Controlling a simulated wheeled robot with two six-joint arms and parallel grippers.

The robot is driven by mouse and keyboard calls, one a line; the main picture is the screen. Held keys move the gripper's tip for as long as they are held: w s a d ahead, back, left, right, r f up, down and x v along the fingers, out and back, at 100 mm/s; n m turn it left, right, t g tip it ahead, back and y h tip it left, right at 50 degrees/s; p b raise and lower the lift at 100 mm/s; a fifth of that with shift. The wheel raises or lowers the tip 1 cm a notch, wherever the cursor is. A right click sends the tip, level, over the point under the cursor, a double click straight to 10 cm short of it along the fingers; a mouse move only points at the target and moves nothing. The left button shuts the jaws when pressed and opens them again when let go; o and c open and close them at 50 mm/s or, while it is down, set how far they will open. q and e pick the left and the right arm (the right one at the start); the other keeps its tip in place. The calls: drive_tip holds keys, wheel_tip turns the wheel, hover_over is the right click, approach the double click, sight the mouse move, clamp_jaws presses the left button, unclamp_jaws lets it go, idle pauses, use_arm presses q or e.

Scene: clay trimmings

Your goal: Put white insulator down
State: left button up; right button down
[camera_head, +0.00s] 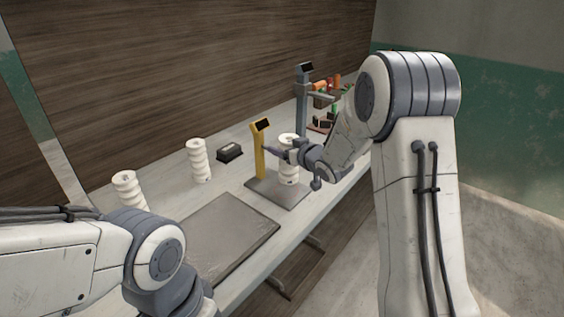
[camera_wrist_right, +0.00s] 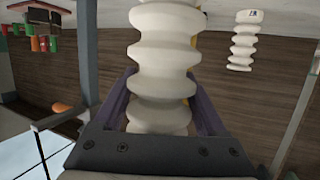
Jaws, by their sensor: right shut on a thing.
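A white ribbed insulator (camera_head: 289,173) is upright between the fingers of my right gripper (camera_head: 285,153), which is shut on it. The held insulator fills the middle of the right wrist view (camera_wrist_right: 164,65), with a dark finger on each side. Its lower end is over the grey base plate (camera_head: 262,190) of the yellow post stand (camera_head: 260,150). I cannot tell whether it touches the plate. Two more white insulators stand on the table, one in the middle (camera_head: 199,160) and one further left (camera_head: 128,188). My left gripper is outside the view.
A dark grey mat (camera_head: 215,238) lies on the pale table in front. A small black box (camera_head: 229,153) sits behind it. A grey post stand (camera_head: 302,105) and a rack with orange and green items (camera_head: 325,97) stand at the far end.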

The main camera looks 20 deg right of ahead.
drive_tip(key=shift+w+a+f, duration=0.15)
drive_tip(key=shift+a+f, duration=0.05)
drive_tip(key=shift+f, duration=0.9)
drive_tip(key=shift+w+a+f, duration=0.15)
drive_tip(key=shift+f, duration=0.9)
drive_tip(key=shift+f, duration=0.15)
unclamp_jaws()
drive_tip(key=shift+f, duration=0.1)
drive_tip(key=shift+r, duration=0.2)
drive_tip(key=b+v, duration=0.1)
drive_tip(key=v, duration=1.1)
drive_tip(key=shift+w, duration=0.1)
